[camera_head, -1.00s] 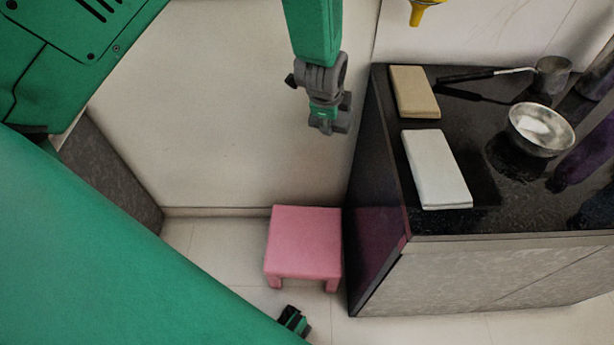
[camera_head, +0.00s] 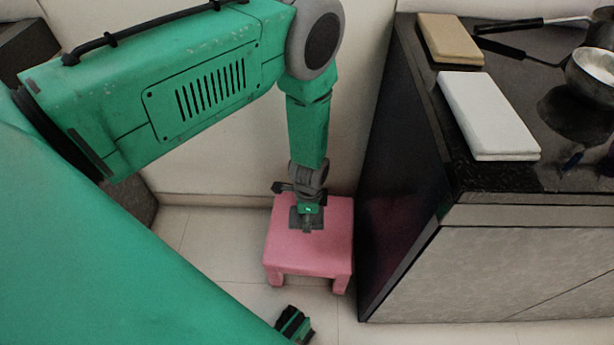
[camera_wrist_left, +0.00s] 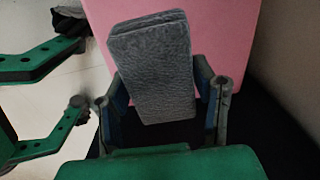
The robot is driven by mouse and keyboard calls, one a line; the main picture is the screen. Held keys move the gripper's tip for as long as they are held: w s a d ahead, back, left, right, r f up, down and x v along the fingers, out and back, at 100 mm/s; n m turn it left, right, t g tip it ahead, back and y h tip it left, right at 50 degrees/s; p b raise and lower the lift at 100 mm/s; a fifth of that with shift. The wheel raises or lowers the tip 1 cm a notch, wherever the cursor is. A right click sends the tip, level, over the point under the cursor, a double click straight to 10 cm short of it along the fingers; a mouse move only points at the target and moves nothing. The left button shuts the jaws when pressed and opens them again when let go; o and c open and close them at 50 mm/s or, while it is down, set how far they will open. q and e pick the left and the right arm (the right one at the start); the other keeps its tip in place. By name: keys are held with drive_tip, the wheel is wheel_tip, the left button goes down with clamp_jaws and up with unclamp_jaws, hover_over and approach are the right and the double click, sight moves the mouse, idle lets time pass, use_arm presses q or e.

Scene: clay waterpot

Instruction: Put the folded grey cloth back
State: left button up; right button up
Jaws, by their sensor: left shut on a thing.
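A folded grey cloth (camera_wrist_left: 152,65), a thick flat rectangle with a rough weave, is held in my left gripper (camera_wrist_left: 160,95). One finger is on each side of it in the left wrist view. In the head view my left gripper (camera_head: 307,212) points down over the seat of a pink stool (camera_head: 320,255). Only a small dark part of the cloth shows there under the gripper. I cannot tell whether the cloth touches the seat.
A dark-topped counter (camera_head: 440,120) stands to the right of the stool. It bears a tan block (camera_head: 450,40), a white block (camera_head: 488,115), dark-handled utensils and a metal bowl (camera_head: 594,75). The wall is close behind the stool, with tiled floor in front.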

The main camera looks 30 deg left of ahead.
sight(307, 236)
use_arm(q)
wheel_tip(307, 236, down, 10)
drive_tip(key=b, duration=0.4)
drive_tip(key=shift+r, duration=0.3)
drive_tip(key=o, duration=1.6)
drive_tip(key=shift+c, duration=0.2)
wheel_tip(307, 236, up, 12)
drive_tip(key=p, duration=0.5)
drive_tip(key=shift+d, duration=0.15)
drive_tip(key=s+a+r+n, duration=0.1)
drive_tip(key=s+r+n, duration=0.3)
drive_tip(key=s, duration=0.7)
drive_tip(key=s+r+n, duration=0.5)
drive_tip(key=s+n, duration=0.2)
drive_tip(key=s, duration=0.4)
drive_tip(key=shift+s+a+t, duration=0.3)
drive_tip(key=shift+s+a, duration=0.05)
drive_tip(key=shift+s, duration=0.05)
